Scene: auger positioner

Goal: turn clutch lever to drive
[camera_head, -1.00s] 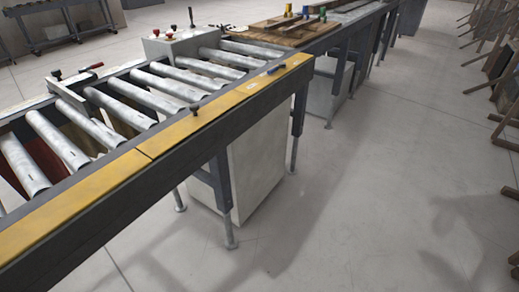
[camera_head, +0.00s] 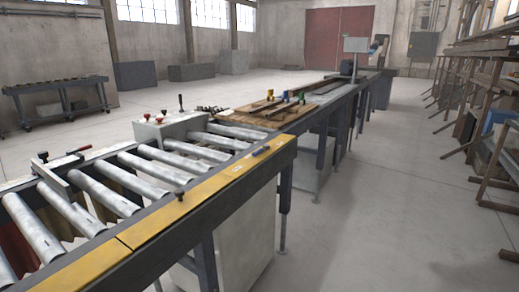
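A grey control box (camera_head: 170,128) stands across the rollers, with red buttons and a short upright black lever with a knob (camera_head: 180,102). A lever with a red handle (camera_head: 80,150) sits at the left side of the conveyor, by a metal fence. I cannot tell which of these is the clutch lever. My gripper is not in view.
The roller conveyor (camera_head: 100,193) runs away from lower left to a wooden bench top (camera_head: 262,112) with coloured clamps, then to a machine with a screen (camera_head: 356,45). The floor (camera_head: 390,205) to the right is clear. Wooden racks (camera_head: 490,150) line the right side.

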